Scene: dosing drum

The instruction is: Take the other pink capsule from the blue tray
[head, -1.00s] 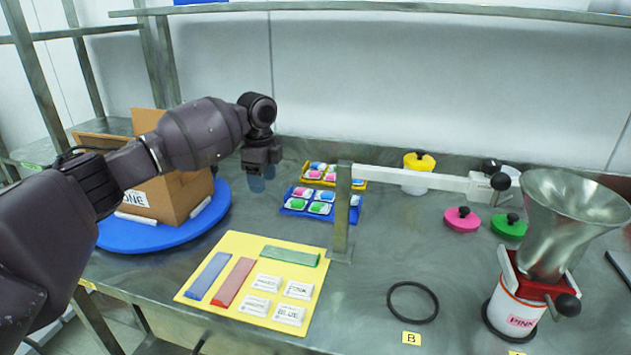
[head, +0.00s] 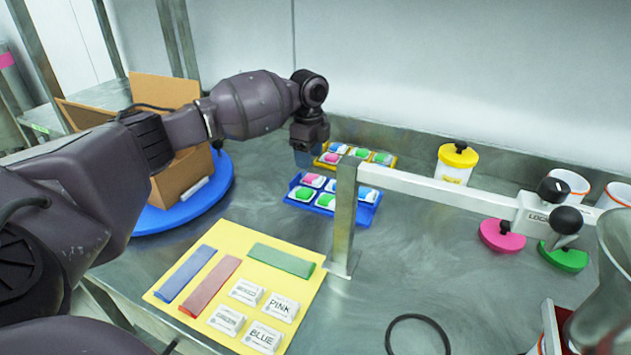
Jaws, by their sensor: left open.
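The blue tray (head: 311,208) lies on the steel bench, partly hidden by the upright post of the barrier. A pink capsule (head: 313,180) lies in its back left part, beside green capsules (head: 305,194) and a blue one (head: 367,194). I see only one pink capsule in this tray; the post hides some of it. My left gripper (head: 308,157) is open and empty, pointing down. In the picture it shows just above the blue tray's back left corner, apart from the capsules. My right gripper is not in view.
A yellow tray (head: 392,165) of capsules is behind the blue one. A metal post (head: 345,225) with a white arm (head: 430,192) stands right in front. A cardboard box (head: 165,92) on a blue turntable (head: 222,185) is at left. A yellow mat (head: 220,262) lies in front.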

